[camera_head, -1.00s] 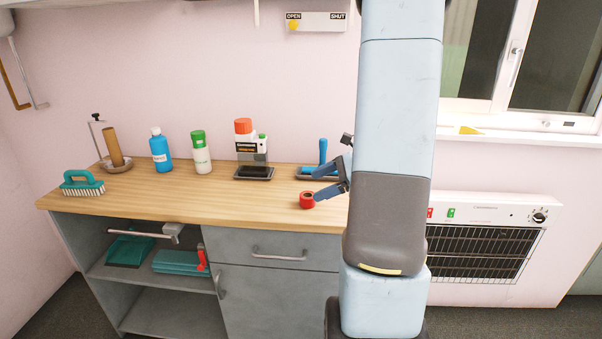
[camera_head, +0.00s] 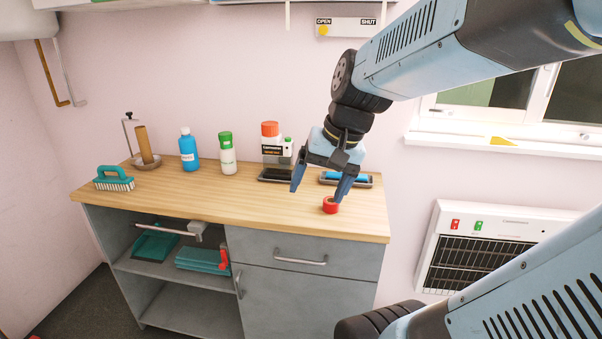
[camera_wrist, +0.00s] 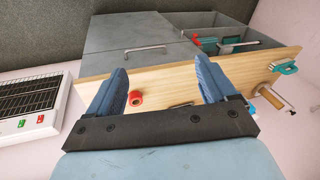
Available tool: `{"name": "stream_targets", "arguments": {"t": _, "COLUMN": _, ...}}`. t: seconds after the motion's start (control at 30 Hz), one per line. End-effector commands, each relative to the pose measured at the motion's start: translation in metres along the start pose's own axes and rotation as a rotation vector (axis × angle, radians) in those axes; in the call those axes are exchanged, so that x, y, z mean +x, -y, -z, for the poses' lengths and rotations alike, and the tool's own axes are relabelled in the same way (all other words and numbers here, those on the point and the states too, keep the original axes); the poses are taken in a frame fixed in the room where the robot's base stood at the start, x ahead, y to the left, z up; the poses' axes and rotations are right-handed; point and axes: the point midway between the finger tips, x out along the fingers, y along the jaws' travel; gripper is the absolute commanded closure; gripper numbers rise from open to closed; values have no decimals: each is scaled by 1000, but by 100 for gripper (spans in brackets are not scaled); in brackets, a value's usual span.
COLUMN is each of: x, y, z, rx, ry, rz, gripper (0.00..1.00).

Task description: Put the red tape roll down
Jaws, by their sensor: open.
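The red tape roll (camera_head: 330,205) rests on the wooden worktop (camera_head: 240,207), near its front right part. My gripper (camera_head: 315,192) is open and empty above the worktop, pointing down. In the head view its right fingertip overlaps the upper edge of the roll. In the wrist view the roll (camera_wrist: 135,98) shows between the spread fingers, close to the left one. I cannot tell whether that finger touches it.
Behind my gripper stand a tray with a blue-handled tool (camera_head: 345,178) and a dark tray (camera_head: 275,175). Left of these are a green-capped bottle (camera_head: 227,155), a blue bottle (camera_head: 189,150) and a teal brush (camera_head: 114,178). The worktop's front left is clear.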

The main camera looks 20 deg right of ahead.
Motion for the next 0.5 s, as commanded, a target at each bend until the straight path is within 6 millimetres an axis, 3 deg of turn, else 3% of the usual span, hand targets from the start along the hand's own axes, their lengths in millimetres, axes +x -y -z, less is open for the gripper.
{"name": "stream_targets", "arguments": {"t": 0.2, "x": -28, "y": 6, "z": -20, "rx": -289, "ry": -171, "rz": -99, "gripper": 15}}
{"name": "stream_targets", "arguments": {"t": 0.5, "x": -42, "y": 11, "z": -30, "rx": -438, "ry": -269, "rz": -159, "gripper": 15}}
